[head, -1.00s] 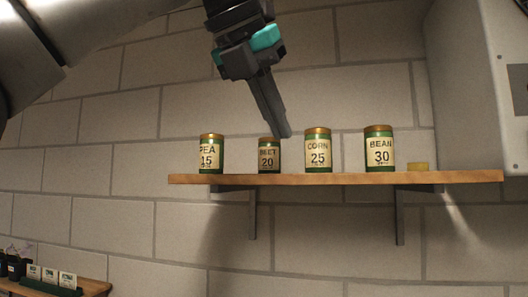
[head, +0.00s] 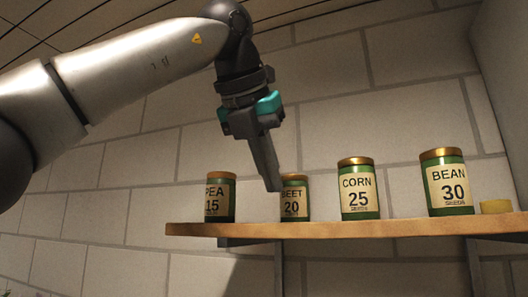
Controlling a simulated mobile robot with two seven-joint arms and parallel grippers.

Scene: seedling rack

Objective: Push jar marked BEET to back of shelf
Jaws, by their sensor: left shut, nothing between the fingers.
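The jar marked BEET (head: 294,201) is green with a gold lid and a cream label reading 20. It stands upright on the wooden shelf (head: 350,227), second from the left. My left gripper (head: 273,187) is shut and empty, pointing down. Its fingertips overlap the left edge of the BEET jar's lid in the picture; I cannot tell whether they touch it. The top left of the jar is partly hidden by the fingers. My right gripper is not in view.
The PEA jar (head: 220,197) stands left of BEET, the CORN jar (head: 358,190) and BEAN jar (head: 447,183) to its right. A small yellow block (head: 496,207) lies at the right end. A block wall (head: 150,190) is behind the shelf.

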